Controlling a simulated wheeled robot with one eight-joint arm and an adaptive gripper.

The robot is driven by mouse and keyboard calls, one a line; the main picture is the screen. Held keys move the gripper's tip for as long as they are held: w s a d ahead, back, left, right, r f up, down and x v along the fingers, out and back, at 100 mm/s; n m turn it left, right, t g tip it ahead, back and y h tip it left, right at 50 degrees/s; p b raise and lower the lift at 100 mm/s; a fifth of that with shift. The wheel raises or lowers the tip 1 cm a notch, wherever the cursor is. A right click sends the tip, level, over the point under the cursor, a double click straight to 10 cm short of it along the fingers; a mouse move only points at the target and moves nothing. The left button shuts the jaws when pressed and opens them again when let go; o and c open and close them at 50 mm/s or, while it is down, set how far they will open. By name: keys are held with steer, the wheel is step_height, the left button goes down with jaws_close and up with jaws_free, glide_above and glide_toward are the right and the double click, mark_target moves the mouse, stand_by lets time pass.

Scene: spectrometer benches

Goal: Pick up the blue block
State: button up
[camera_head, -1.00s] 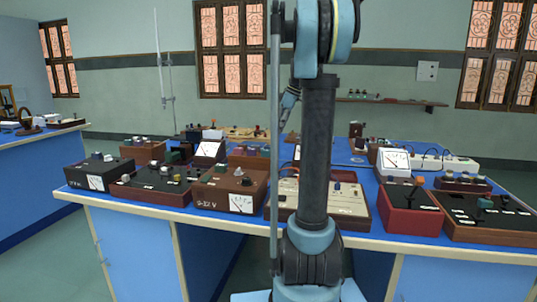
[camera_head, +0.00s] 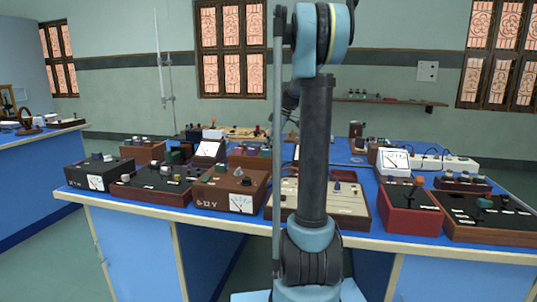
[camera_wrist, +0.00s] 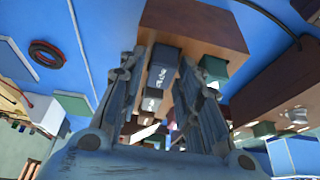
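In the wrist view, my gripper (camera_wrist: 162,66) has its two fingers apart, with a visible gap between them. A dark blue-grey block (camera_wrist: 164,57) shows between the fingertips, against a brown wooden box (camera_wrist: 195,25); it looks like the blue block. I cannot tell how far beyond the fingertips it is, and I see no clear contact. A dark green block (camera_wrist: 214,67) is just right of the right finger. In the head view my upright arm hides the gripper and the part of the bench behind it.
The blue bench (camera_head: 140,210) is crowded with instrument boxes. They include a brown meter box (camera_head: 225,190), a beige panel (camera_head: 350,207) and a red box (camera_head: 408,212). In the wrist view a black cable (camera_wrist: 275,20) and a dark ring (camera_wrist: 47,54) lie on blue surfaces.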

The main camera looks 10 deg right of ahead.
jaws_close()
steer(key=shift+r, duration=0.15)
